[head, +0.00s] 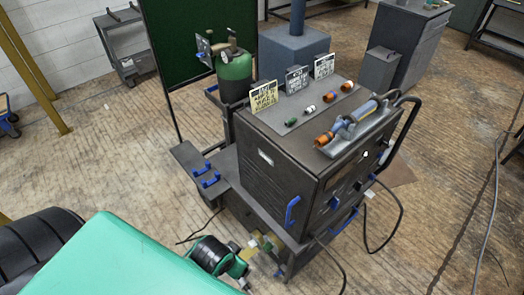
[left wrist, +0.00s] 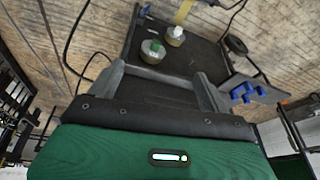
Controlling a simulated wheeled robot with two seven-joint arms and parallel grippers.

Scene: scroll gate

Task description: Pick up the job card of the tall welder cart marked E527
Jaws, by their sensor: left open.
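The tall welder cart (head: 290,170) is a dark box on a wheeled base in the middle of the head view. A yellow card (head: 264,96), a grey card (head: 297,79) and a white card (head: 324,66) stand upright along its far top edge. Their print is too small to read surely, so I cannot tell which bears E527. My left gripper shows in the left wrist view (left wrist: 167,82), open, with nothing between its fingers. It is low beside the cart's near left side, apart from the cards. My right gripper is not in view.
A green gas cylinder (head: 235,72) stands behind the cart's left end. Blue handles (head: 205,178) project from a ledge. A torch-like tool (head: 350,122) and several small fittings lie on top. Two round pots (left wrist: 153,51) sit on a dark tray. Cables trail on the floor.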

